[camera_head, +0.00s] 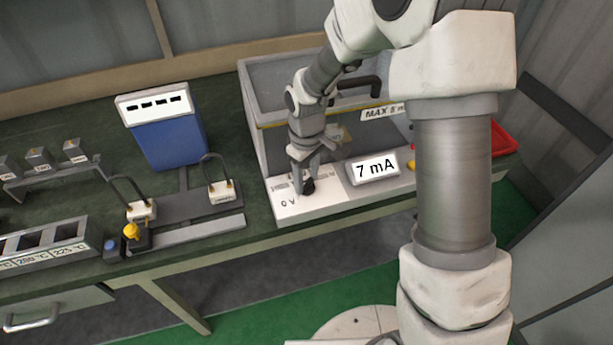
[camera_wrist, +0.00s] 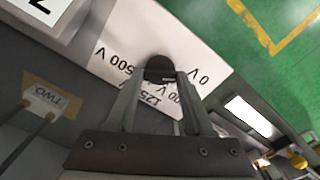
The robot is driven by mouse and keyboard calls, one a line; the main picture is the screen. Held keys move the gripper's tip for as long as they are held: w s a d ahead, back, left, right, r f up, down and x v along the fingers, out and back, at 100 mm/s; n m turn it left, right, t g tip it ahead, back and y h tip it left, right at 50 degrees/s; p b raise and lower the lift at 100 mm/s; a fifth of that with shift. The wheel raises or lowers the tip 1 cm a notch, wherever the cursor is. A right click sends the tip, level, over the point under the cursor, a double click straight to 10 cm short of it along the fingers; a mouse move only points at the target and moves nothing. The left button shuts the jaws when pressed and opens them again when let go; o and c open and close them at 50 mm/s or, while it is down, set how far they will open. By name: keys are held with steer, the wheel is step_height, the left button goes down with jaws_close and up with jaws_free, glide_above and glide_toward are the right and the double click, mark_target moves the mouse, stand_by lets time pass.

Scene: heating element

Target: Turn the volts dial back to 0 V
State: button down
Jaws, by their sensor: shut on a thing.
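The volts dial (camera_head: 309,187) is a small black knob on the white front panel (camera_head: 284,209) of the tank unit. In the wrist view the dial (camera_wrist: 159,67) sits between the fingertips of my gripper (camera_wrist: 160,76), with printed marks around it, including 0 V on the right and 500 V on the left. My gripper (camera_head: 303,181) points down at the panel and is shut on the dial. Where the dial's pointer stands I cannot tell; the fingers hide part of the scale.
The clear tank (camera_head: 251,110) with a MAX label stands right behind the panel. A blue box (camera_head: 171,142) and a stand with two black-looped plugs (camera_head: 222,192) are to the left. A red tray (camera_head: 503,138) is at the right. My arm covers part of the right side.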

mark_target(306, 182)
steer(key=shift+c, duration=1.4)
jaws_free()
step_height(306, 182, up, 18)
steer(key=p, duration=0.2)
steer(key=shift+f, duration=0.25)
steer(key=s+d+r+m+t, duration=0.2)
steer(key=s+d+r+m, duration=0.2)
steer(key=s, duration=0.5)
steer(key=s+d+r+m+t, duration=0.3)
steer(key=s+d+r+m, duration=0.2)
steer(key=s+d, duration=0.3)
steer(key=shift+s+d+t, duration=0.3)
steer(key=shift+s+d, duration=0.05)
steer(key=shift+s, duration=0.9)
